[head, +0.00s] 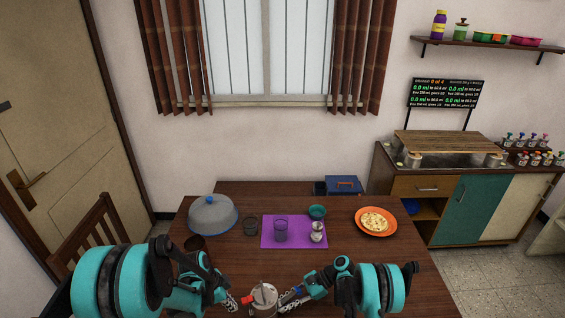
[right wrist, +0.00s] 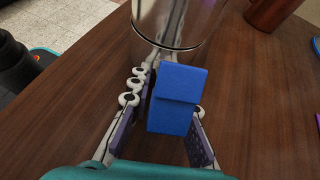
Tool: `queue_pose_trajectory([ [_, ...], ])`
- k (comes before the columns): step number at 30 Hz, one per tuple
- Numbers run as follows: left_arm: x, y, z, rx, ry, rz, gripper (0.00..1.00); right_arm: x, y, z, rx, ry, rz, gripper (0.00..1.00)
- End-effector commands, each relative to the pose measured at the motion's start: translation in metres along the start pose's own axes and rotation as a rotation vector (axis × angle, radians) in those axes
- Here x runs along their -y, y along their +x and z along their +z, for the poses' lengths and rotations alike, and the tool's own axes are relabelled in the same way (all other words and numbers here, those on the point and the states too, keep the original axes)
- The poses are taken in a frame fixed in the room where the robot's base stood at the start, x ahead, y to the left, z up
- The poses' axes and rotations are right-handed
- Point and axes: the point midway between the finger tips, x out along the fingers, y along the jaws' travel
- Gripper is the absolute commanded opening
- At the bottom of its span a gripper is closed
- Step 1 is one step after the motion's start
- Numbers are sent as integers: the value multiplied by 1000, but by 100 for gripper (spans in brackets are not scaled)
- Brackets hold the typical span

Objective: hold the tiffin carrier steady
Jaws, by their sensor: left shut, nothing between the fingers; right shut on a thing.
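The steel tiffin carrier (head: 264,299) stands at the near edge of the table in the head view, partly cut off by the frame's bottom. A red clip (head: 248,299) shows on its left side. Its shiny wall (right wrist: 165,22) is at the top of the right wrist view, with a blue clip (right wrist: 178,100) in front of it. My right gripper (head: 288,297) is on the carrier's right side, its fingers either side of the blue clip and shut on it. My left gripper (head: 231,301) is shut and empty, left of the carrier near the red clip.
On the wooden table (head: 345,270) are a grey dome lid (head: 212,214), a dark cup (head: 250,227), a purple mat (head: 267,240) bearing a tumbler (head: 281,229) and a small steel pot (head: 317,232), a teal bowl (head: 317,211) and an orange plate (head: 391,227). A chair (head: 95,225) stands at left.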

Motion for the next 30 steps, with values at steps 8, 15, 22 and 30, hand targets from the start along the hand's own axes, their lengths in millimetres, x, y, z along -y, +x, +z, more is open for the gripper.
queue_pose_trajectory([
  [8, 0, -30, 4, 0, -1, 0, 0, 1, 0, -1, -2, 1, -3, 0],
  [15, 0, -52, 7, 0, -2, -1, 0, 1, 0, -1, -2, 1, -3, 0],
  [22, 0, -57, 7, 0, 0, -1, 0, 1, 0, -1, -2, 1, -3, 0],
  [30, 0, -57, 7, 0, 0, -1, 0, 1, 0, 0, 0, 0, -2, 42],
])
